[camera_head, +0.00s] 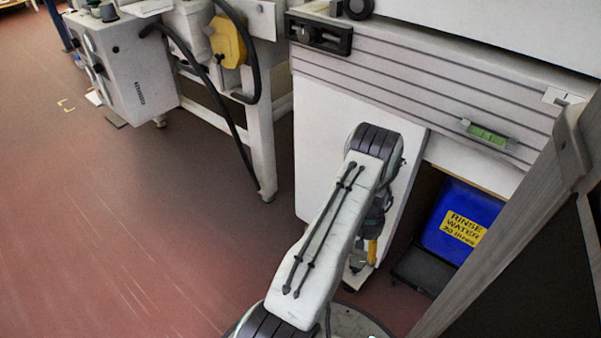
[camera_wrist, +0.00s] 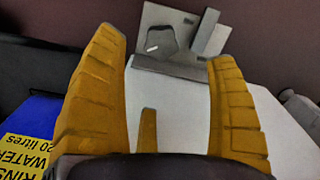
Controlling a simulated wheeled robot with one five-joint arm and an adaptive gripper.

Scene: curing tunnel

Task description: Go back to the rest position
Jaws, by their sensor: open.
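My arm reaches forward in the head view, with its far end bent down in front of the white cabinet. My gripper (camera_wrist: 170,75) shows large in the wrist view, its yellow ribbed fingers apart with nothing held between them. In the head view only a little of the yellow finger (camera_head: 372,252) shows below the arm's end, low beside the cabinet panel (camera_head: 320,140). The rest of the gripper is hidden behind the arm there.
A blue container labelled "RINSE WATER 20 litres" (camera_head: 455,215) stands under the bench, right of my gripper; it also shows in the wrist view (camera_wrist: 35,115). A grey upright post (camera_head: 520,235) is at the right. Open red floor (camera_head: 110,220) lies to the left.

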